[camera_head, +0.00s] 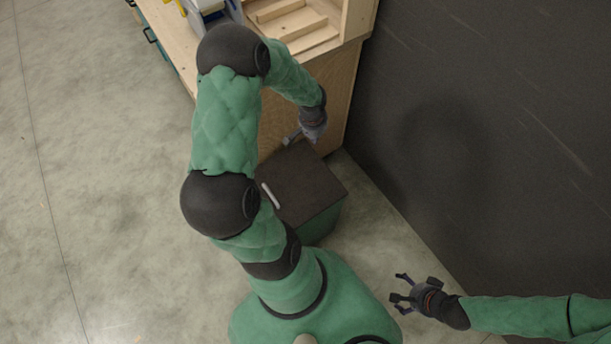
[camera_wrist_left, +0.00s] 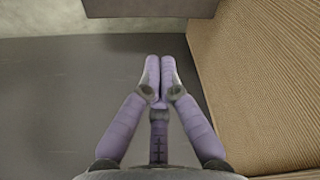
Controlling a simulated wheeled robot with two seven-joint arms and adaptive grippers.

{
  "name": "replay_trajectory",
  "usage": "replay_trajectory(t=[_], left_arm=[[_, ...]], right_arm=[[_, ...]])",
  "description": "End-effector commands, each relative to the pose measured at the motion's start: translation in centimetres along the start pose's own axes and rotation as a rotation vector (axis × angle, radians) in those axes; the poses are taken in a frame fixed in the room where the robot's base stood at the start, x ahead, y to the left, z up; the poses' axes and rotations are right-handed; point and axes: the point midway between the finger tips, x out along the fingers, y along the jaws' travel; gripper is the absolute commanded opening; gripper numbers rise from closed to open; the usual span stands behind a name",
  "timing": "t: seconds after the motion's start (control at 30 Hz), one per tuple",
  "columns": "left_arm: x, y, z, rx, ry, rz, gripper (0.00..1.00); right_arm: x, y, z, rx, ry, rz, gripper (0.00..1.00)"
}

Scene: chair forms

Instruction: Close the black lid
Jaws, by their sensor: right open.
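The black lid (camera_head: 310,180) lies flat on top of a green box (camera_head: 322,225) on the floor in the head view. No gap shows between lid and box on the visible side. My left gripper (camera_head: 291,137) is at the lid's far edge, beside the wooden bench; I cannot tell if it touches the lid. In the left wrist view its fingertips (camera_wrist_left: 160,64) are together with nothing between them, in front of a dark flat surface (camera_wrist_left: 60,95) that looks like the lid. My right gripper (camera_head: 399,291) is open and empty, to the lower right of the box.
A wooden bench (camera_head: 325,95) stands close behind the box; wood also fills the right of the left wrist view (camera_wrist_left: 265,80). A dark wall (camera_head: 480,120) runs along the right. A small pale bar (camera_head: 270,194) shows at the lid's left side. The left floor is clear.

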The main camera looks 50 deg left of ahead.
Motion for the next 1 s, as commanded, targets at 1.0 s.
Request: replay_trajectory(t=[1.0], left_arm=[[-4.7, 0.0, -0.9, 0.0, 0.005, 0.0, 0.0]], right_arm=[[-3.2, -1.1, 0.1, 0.0, 0.0, 0.0, 0.9]])
